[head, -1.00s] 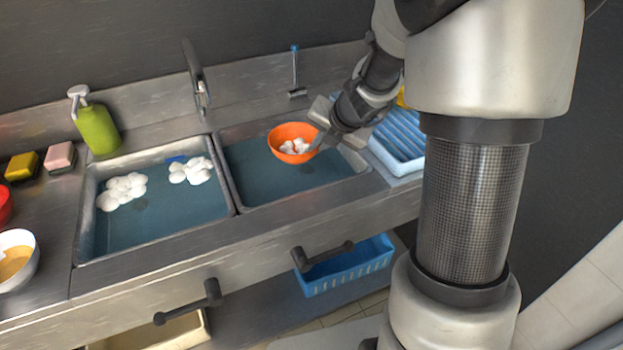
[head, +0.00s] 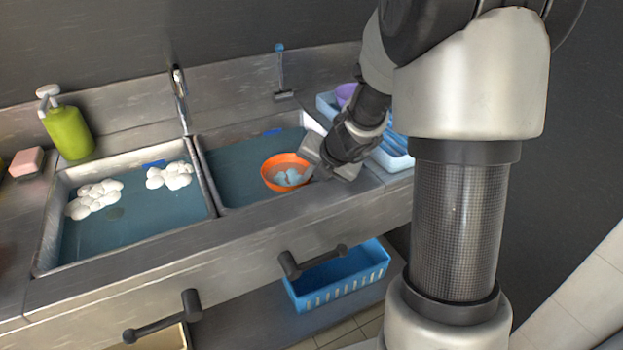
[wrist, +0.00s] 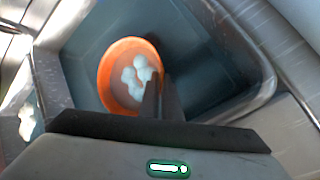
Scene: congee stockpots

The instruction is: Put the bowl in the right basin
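The orange bowl (head: 268,177) is in the right basin (head: 217,200), low in the blue-tinted water near its front right part. Pale foam clumps show inside the bowl, bluish in the head view. My gripper (head: 314,171) is at the bowl's right rim. In the wrist view, the two fingers (wrist: 160,98) are close together across the rim of the bowl (wrist: 104,83), shut on it. The bowl looks roughly upright, perhaps slightly tilted. Whether it touches the basin floor cannot be told.
The left basin (head: 136,222) holds water and white foam clumps. A green soap bottle (head: 69,133) and a pink sponge (head: 27,162) stand left. A tap (head: 181,100) rises behind. A blue rack (head: 392,157) lies right of my gripper. A blue basket (head: 340,277) sits below.

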